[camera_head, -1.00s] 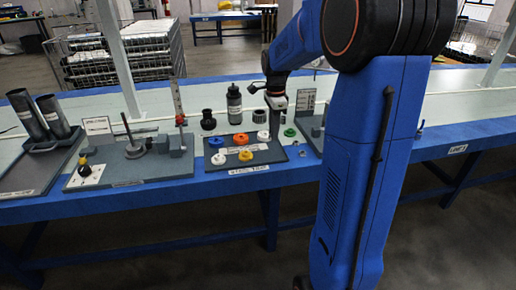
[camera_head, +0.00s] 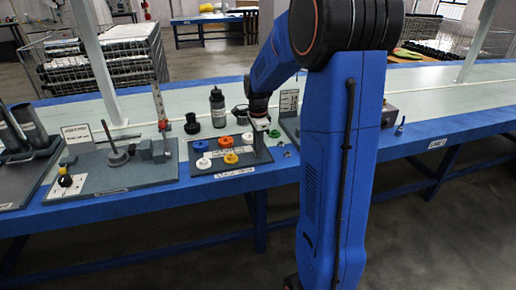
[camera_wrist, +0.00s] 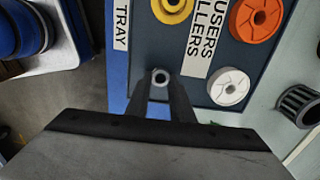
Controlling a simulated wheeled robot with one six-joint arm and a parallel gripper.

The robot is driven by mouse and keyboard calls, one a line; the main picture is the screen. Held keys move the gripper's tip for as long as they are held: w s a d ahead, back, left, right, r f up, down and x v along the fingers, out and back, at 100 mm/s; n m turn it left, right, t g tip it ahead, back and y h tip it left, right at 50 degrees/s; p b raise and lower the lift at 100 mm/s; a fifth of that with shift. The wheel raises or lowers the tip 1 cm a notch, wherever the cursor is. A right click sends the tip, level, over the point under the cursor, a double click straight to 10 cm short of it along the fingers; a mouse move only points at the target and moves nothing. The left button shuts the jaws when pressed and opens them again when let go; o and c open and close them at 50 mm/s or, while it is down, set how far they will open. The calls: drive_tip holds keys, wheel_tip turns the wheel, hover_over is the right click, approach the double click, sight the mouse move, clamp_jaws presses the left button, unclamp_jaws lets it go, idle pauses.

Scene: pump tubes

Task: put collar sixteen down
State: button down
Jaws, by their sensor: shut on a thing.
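My gripper (camera_head: 260,153) is shut on a small grey ring-shaped collar, collar sixteen (camera_wrist: 160,77), which shows between the fingertips in the wrist view. In the head view the gripper points down at the front right part of the dark tray (camera_head: 190,169), and the collar is too small to make out. In the wrist view the collar is over the tray surface near its labelled front edge. I cannot tell whether it touches the tray.
The tray holds a yellow part (camera_wrist: 172,8), an orange part (camera_wrist: 253,18) and a white part (camera_wrist: 228,87) close by. A black ribbed piece (camera_wrist: 300,105) stands behind the tray. A green ring (camera_head: 274,133) is right of the gripper. Small metal pieces (camera_head: 288,154) lie to the right.

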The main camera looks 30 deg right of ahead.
drive_tip(key=c, duration=1.5)
unclamp_jaws()
drive_tip(key=shift+c, duration=0.2)
wheel_tip(320, 180, up, 12)
drive_tip(key=s+a+r+n+t, duration=0.1)
drive_tip(key=s+a+r+n, duration=0.2)
drive_tip(key=s+a+n, duration=0.4)
drive_tip(key=s+a+f+n+t, duration=0.1)
drive_tip(key=s+a+n, duration=0.2)
drive_tip(key=s, duration=0.4)
drive_tip(key=s+a+f+n+t, duration=0.1)
drive_tip(key=s+a+f+n, duration=0.1)
drive_tip(key=s+n, duration=0.4)
drive_tip(key=s+a+f+n+t, duration=0.1)
drive_tip(key=s+a+n, duration=0.3)
drive_tip(key=s, duration=0.6)
drive_tip(key=shift+f+n+t, duration=0.4)
drive_tip(key=shift+f+n, duration=0.2)
drive_tip(key=shift+f, duration=0.15)
drive_tip(key=shift+a, duration=0.1)
